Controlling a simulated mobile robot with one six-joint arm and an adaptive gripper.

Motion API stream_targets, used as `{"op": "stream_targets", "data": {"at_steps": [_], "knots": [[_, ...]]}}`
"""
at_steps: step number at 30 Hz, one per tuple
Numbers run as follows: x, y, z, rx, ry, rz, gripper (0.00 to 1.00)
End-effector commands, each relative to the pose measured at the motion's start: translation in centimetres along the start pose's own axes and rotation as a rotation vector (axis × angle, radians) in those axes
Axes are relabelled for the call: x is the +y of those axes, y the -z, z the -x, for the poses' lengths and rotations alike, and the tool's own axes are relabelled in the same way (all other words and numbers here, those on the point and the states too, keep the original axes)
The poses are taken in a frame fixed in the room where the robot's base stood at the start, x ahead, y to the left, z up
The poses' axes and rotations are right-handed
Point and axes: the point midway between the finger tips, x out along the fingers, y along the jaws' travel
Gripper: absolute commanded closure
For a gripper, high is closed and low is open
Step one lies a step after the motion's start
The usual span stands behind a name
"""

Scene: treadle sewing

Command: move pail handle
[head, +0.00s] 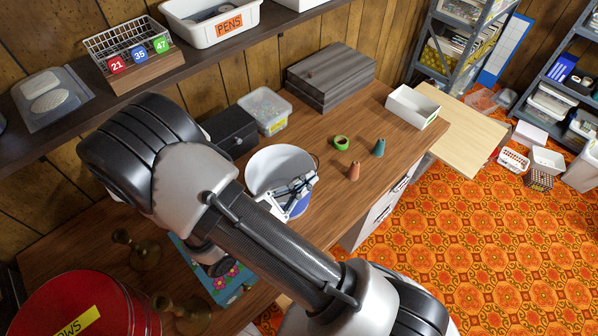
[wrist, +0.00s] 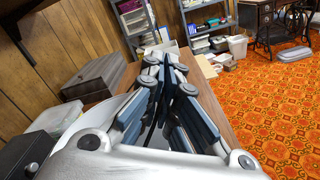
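The pail (head: 298,209) stands on the brown worktop in the head view, with a round pale opening and a blue side. My gripper (head: 305,182) is at the right side of its rim, seen from above and partly covering it. In the wrist view my gripper's (wrist: 167,65) dark fingers lean inward and come together at their tips, so it looks shut. I see nothing clearly between the fingers. I cannot make out the pail handle or whether the gripper touches it. A pale curved edge, perhaps the pail, shows left of the fingers in the wrist view.
A black box (head: 231,131) and a clear tub (head: 265,109) stand behind the pail. A green tape ring (head: 341,143), an orange cone (head: 353,171) and a green cone (head: 379,147) lie to its right. A grey wooden box (head: 330,76) stands farther back.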

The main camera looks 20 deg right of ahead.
Motion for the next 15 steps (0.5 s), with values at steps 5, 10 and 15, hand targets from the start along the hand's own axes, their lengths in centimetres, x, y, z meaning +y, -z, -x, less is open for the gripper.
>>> {"op": "stream_targets", "data": {"at_steps": [5,10,15], "knots": [[-1.7,1.0,0.0,0.001,0.001,0.005,1.0],[-2.7,1.7,0.0,0.001,0.002,-0.007,1.0],[-3.2,2.2,0.0,0.001,0.002,-0.076,1.0]]}}
